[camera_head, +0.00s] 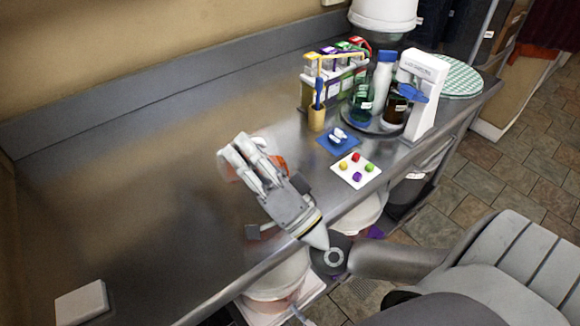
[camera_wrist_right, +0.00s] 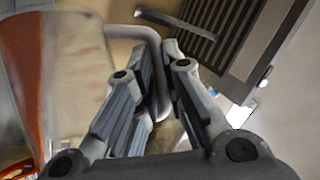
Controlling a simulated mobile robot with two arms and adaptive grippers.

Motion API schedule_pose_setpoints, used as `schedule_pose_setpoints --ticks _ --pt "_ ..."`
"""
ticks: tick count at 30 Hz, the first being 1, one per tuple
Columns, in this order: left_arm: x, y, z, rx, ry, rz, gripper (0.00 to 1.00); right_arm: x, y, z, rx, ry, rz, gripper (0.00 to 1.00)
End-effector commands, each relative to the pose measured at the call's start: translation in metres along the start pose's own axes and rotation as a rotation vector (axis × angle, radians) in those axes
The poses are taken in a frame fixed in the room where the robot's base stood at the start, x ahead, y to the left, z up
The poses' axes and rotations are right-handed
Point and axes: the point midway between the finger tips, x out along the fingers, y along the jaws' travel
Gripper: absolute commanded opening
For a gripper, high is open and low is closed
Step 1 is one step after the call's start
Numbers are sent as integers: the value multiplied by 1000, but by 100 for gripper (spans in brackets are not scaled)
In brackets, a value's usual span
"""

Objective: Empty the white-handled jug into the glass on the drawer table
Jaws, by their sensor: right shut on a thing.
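My right gripper (camera_head: 243,150) is above the steel counter in the head view, with its fingers pointing away to the upper left. In the right wrist view (camera_wrist_right: 156,62) its fingers are closed around a pale bent handle (camera_wrist_right: 124,32), which belongs to the jug. The jug's wall and orange content (camera_wrist_right: 27,65) show at the left of that view. In the head view orange parts of the jug (camera_head: 279,163) show on both sides of the fingers, which hide most of it. I cannot make out the glass or the drawer table. My left gripper is out of view.
The steel counter (camera_head: 130,190) is mostly bare on the left, with a white block (camera_head: 82,302) near its front. A white card with coloured pieces (camera_head: 356,184), a blue mat (camera_head: 325,145), bottles and a white device (camera_head: 424,85) stand to the right.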

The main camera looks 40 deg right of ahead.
Motion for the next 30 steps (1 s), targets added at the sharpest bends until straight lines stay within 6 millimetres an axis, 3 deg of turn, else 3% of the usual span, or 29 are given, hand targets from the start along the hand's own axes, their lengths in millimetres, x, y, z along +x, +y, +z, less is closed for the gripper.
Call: schedule_pose_setpoints --ticks 30 --pt "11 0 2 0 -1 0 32 -5 -2 -12 54 52 -24 0"
